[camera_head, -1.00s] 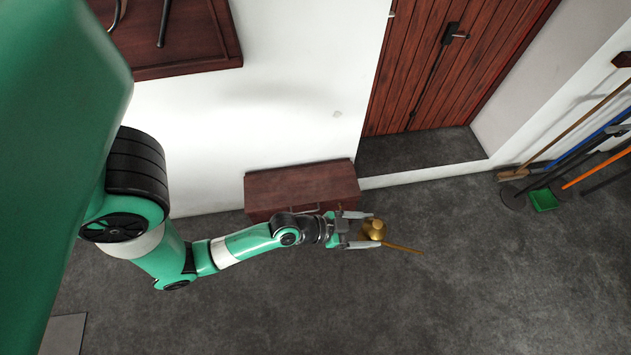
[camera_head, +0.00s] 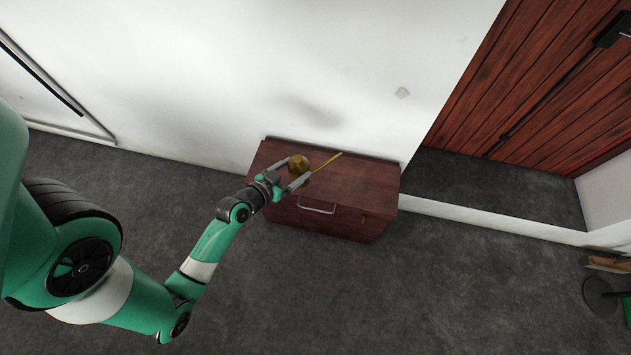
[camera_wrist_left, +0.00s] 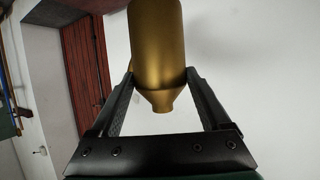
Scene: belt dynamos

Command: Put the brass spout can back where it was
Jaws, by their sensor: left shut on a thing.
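The brass spout can (camera_head: 299,163) is between the fingers of my left gripper (camera_head: 293,177), which is shut on it. Its long thin spout (camera_head: 328,162) points to the upper right in the head view. The can appears over the dark red wooden chest (camera_head: 352,190) against the wall; I cannot tell whether it touches the top. In the left wrist view the can (camera_wrist_left: 157,45) sits between both fingers, its narrow end toward the wrist. My right gripper is not in view.
The chest has a metal handle (camera_head: 317,208) on its front. The white wall (camera_head: 300,60) rises right behind it. A red wooden door (camera_head: 540,80) is at the upper right. The grey floor (camera_head: 400,290) in front of the chest is clear.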

